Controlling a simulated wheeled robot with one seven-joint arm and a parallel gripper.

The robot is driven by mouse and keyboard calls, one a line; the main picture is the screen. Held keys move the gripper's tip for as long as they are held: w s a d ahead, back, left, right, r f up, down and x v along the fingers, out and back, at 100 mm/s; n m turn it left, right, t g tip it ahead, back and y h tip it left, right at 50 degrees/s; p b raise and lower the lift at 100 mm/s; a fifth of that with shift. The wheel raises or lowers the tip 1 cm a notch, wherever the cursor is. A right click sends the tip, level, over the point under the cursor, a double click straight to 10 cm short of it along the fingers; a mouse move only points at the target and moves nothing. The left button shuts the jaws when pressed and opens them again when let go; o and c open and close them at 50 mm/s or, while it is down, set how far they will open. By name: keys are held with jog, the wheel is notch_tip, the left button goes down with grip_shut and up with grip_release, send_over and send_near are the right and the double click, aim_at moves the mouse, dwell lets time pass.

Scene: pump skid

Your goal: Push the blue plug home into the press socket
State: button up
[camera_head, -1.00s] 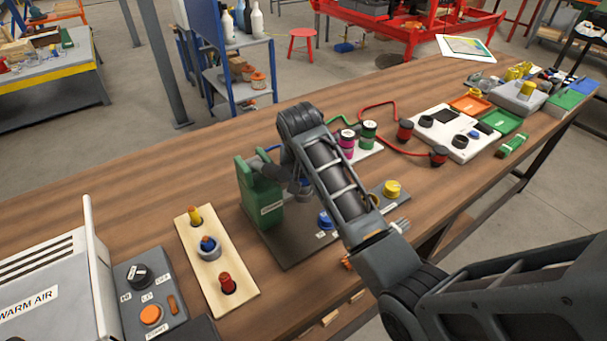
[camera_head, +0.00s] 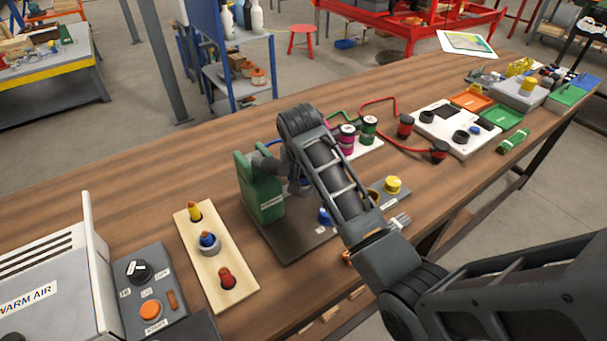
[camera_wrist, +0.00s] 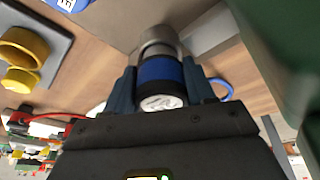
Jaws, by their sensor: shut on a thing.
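In the wrist view my gripper (camera_wrist: 161,85) is shut on the blue plug (camera_wrist: 160,70), a blue-banded cylinder with a black ring and pale end. The plug's far end meets a grey metal ring (camera_wrist: 160,38), seemingly the press socket; I cannot tell how deep it sits. In the head view the green press (camera_head: 262,190) stands on a dark base plate (camera_head: 285,245). My arm's wrist is beside the press, and it hides the plug and socket there.
A pale wooden board (camera_head: 236,284) with yellow, blue and red pieces lies left of the press. A blue knob (camera_head: 325,217) and a yellow knob (camera_head: 392,185) are near my arm. A green block face (camera_wrist: 285,40) is close on the right in the wrist view.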

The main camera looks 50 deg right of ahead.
jog(key=o, duration=1.5)
jog(key=shift+c, duration=0.2)
